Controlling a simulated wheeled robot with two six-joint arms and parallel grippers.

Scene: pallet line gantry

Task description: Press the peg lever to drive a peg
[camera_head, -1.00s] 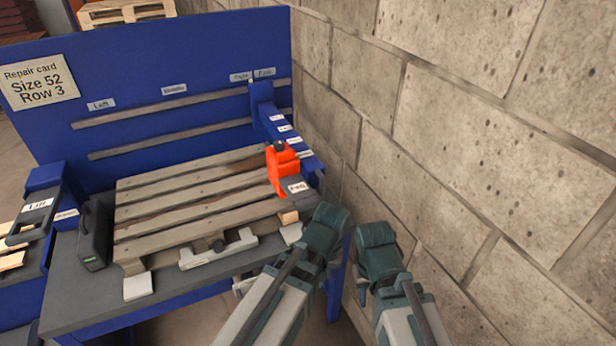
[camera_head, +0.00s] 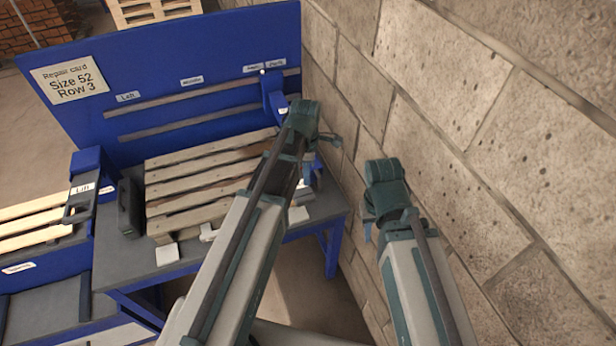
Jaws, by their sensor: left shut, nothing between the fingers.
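A wooden pallet (camera_head: 190,188) lies on the grey top of the blue bench. My left arm reaches over the bench's right end, across the pallet's right edge. My left gripper (camera_head: 329,139) is shut and empty at the bench's right side, close to the wall, small and partly hidden by its wrist.
A dark case (camera_head: 129,208) stands left of the pallet. A block wall (camera_head: 450,110) closes the right side.

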